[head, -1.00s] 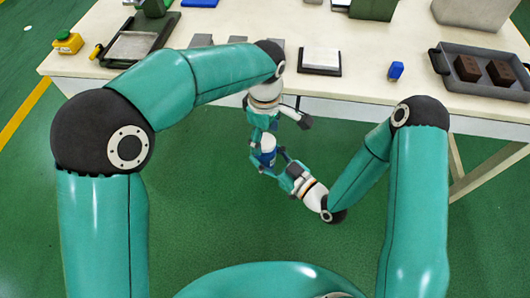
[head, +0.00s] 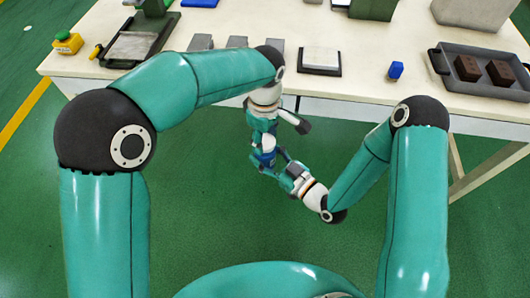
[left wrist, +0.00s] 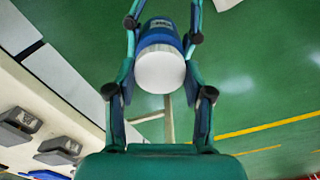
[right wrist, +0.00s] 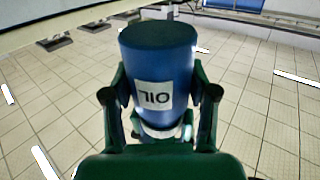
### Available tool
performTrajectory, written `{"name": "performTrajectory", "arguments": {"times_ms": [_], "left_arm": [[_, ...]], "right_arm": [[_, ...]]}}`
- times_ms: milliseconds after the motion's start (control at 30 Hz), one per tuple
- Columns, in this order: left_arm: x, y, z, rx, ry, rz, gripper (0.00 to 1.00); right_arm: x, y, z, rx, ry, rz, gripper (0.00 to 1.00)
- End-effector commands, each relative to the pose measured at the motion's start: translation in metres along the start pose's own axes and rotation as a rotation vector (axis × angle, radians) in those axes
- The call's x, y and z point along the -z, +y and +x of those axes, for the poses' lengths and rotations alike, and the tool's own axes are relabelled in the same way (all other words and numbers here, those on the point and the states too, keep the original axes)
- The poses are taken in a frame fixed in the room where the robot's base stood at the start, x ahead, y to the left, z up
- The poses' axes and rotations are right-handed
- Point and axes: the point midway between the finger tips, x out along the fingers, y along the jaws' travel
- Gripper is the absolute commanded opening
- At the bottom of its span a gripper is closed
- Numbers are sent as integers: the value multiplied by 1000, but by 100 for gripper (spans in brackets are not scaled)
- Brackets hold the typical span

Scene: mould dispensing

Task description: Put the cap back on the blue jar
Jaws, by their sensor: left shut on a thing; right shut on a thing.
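The blue jar (right wrist: 158,65) bears a white "OIL" label and appears upside down in the right wrist view. My right gripper (right wrist: 160,105) is shut on it. In the left wrist view the round white cap (left wrist: 160,72) is at the jar's near end, with the jar's blue side (left wrist: 160,27) behind it. My left gripper (left wrist: 160,65) has its fingers on both sides of the cap and is shut on it. I cannot tell whether the cap is fully seated. In the head view the two grippers meet at the blue jar (head: 266,160), in front of the table; the fingers partly hide it.
The cream table (head: 350,85) stands behind the grippers. It carries a dark tray with brown blocks (head: 468,68), a small blue item (head: 396,70), a white-topped plate (head: 320,60) and a yellow-and-green button box (head: 67,43). Green floor below the grippers is clear.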

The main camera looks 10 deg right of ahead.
Motion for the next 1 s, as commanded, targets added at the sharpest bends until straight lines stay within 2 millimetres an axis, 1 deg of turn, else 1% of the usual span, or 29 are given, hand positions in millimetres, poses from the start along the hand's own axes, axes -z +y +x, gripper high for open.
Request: {"name": "performTrajectory", "arguments": {"times_ms": [67,167,1000], "left_arm": [[0,0,0,-1,0,101,10],[0,0,0,-1,0,300,10],[2,2,1,2,2,2221,10]], "right_arm": [[1,0,0,1,2,-1,0],[1,0,0,1,2,0,0],[1,0,0,1,3,0,0]]}}
